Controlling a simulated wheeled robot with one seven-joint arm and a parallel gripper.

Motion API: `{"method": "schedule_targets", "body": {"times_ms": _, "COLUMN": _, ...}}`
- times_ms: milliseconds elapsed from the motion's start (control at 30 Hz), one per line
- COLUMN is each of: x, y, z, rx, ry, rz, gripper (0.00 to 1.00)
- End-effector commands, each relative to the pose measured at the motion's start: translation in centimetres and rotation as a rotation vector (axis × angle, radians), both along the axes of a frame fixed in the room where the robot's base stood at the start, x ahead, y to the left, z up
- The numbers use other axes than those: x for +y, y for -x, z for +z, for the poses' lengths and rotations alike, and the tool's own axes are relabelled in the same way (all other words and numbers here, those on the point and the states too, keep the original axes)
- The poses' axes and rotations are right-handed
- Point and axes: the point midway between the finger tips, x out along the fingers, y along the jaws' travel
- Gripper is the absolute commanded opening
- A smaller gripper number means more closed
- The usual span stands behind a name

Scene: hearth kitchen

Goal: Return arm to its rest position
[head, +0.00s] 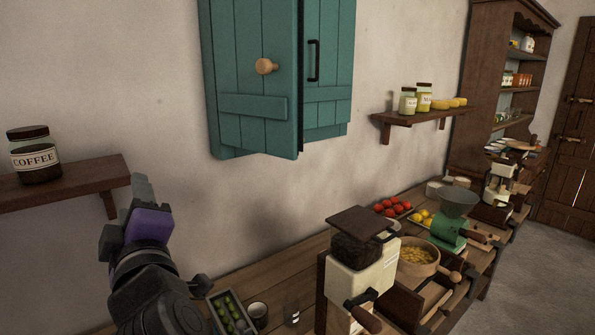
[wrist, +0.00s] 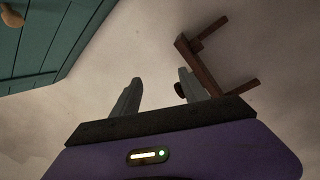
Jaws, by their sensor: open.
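My gripper (head: 140,188) is at the lower left of the head view, raised above the wooden counter in front of the wall. It also shows in the wrist view (wrist: 158,92), where its two grey fingers stand apart with nothing between them. In the head view one finger largely hides the other. The purple hand (head: 149,224) is joined to my dark arm, which runs down to the bottom edge.
A teal cabinet (head: 251,118) with one door ajar hangs right of my gripper. A wooden shelf (head: 75,186) bearing a coffee jar (head: 35,155) is close on the left.

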Motion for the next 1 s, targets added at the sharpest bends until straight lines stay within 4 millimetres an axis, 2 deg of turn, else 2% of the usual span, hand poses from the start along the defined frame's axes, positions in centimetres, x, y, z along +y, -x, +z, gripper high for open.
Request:
{"method": "schedule_targets", "body": {"times_ms": 33, "x": -1.0, "y": 0.6, "z": -2.2, "rx": 0.038, "ry": -0.059, "rz": 0.023, "gripper": 0.52}}
{"method": "schedule_targets", "body": {"times_ms": 100, "x": -2.5, "y": 1.4, "z": -4.3, "rx": 0.080, "ry": -0.144, "rz": 0.052, "gripper": 0.52}}
{"method": "schedule_targets", "body": {"times_ms": 267, "x": -6.4, "y": 3.5, "z": -8.7, "rx": 0.167, "ry": -0.333, "rz": 0.096, "gripper": 0.52}}
{"method": "schedule_targets", "body": {"times_ms": 400, "x": -10.4, "y": 5.6, "z": -12.2, "rx": 0.231, "ry": -0.486, "rz": 0.107, "gripper": 0.52}}
{"method": "schedule_targets", "body": {"times_ms": 667, "x": -18.8, "y": 10.5, "z": -17.9, "rx": 0.319, "ry": -0.734, "rz": 0.075, "gripper": 0.52}}
{"method": "schedule_targets", "body": {"times_ms": 1000, "x": -29.8, "y": 18.6, "z": -23.4, "rx": 0.385, "ry": -0.962, "rz": -0.045, "gripper": 0.52}}
